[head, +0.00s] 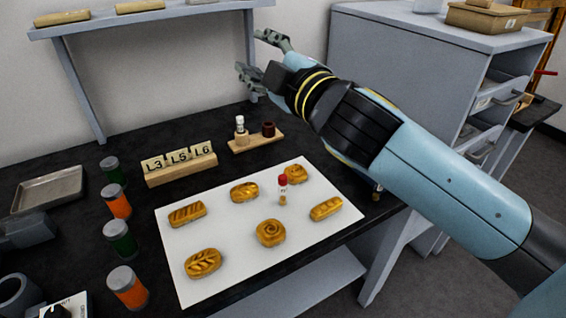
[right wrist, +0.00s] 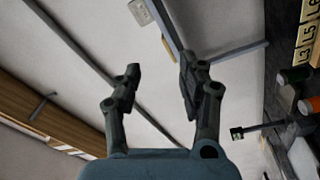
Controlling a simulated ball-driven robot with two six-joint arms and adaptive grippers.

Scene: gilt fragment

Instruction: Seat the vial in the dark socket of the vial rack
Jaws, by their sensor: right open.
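The vial (head: 283,190), clear with a red cap and amber contents, stands upright on a white board among several bread-like pieces. The vial rack (head: 240,148) is a small wooden base behind the board. Its dark socket (head: 268,130) is at the right and looks empty. Its pale socket (head: 242,138) at the left holds a white-capped vial (head: 240,124). My right gripper (head: 250,54) is open and empty, raised beyond the rack near the wall shelf. Its spread fingers also show in the right wrist view (right wrist: 161,72). My left gripper is not in view.
The white board (head: 180,270) covers the front middle of the black table. A letter-tile holder (head: 180,170) stands left of the rack. Several green and orange jars (head: 117,202) line the left. A metal tray (head: 48,190) lies far left. A grey cabinet (head: 400,80) stands right.

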